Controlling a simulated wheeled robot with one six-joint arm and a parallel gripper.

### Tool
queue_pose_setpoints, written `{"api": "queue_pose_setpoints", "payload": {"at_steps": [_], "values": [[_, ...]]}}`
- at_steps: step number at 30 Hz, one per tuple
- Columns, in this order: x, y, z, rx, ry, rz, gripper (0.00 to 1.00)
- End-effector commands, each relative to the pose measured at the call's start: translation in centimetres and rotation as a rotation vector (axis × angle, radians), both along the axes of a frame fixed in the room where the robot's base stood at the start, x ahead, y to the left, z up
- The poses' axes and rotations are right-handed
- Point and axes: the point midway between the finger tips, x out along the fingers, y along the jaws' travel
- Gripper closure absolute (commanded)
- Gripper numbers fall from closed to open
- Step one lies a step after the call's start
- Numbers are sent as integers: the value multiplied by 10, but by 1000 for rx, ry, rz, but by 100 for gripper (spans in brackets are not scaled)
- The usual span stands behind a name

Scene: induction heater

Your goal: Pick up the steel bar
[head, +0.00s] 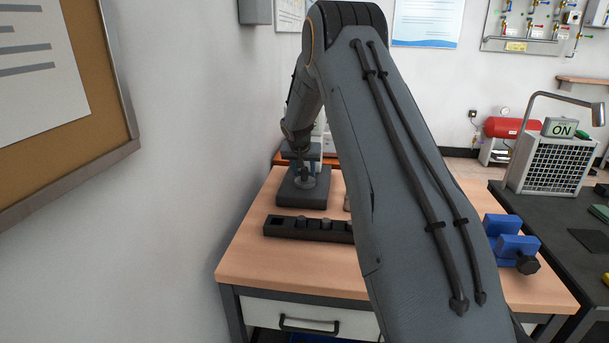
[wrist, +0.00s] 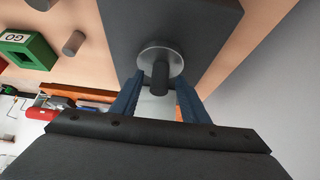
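In the wrist view a short dark round bar (wrist: 160,80) stands on a round metal disc (wrist: 151,56) on a dark block (wrist: 195,22). It looks like the steel bar, though its material is hard to tell. My gripper (wrist: 160,82) is open, with one blue finger on each side of the bar and a visible gap to each. In the head view my gripper (head: 304,166) is small and low over the dark block (head: 302,197) at the back left of the wooden table. The bar cannot be made out clearly there.
A dark rack (head: 290,229) holding short pegs lies in front of the block, partly behind my arm. A blue vise (head: 512,246) sits at the table's right. A green GO block (wrist: 43,62) and a loose grey cylinder (wrist: 73,43) show in the wrist view. A wall runs close on the left.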

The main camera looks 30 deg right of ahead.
Motion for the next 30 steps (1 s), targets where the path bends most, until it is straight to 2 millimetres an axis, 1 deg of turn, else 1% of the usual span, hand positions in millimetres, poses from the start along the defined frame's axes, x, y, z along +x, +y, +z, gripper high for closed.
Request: {"api": "queue_pose_setpoints", "payload": {"at_steps": [1,5,6,7,26,30], "values": [[0,0,0,0,0,0,68],[0,0,0,0,0,0,90],[0,0,0,0,0,0,97],[0,0,0,0,0,0,100],[0,1,2,0,-1,1,100],[-4,-4,3,0,-1,-1,100]]}}
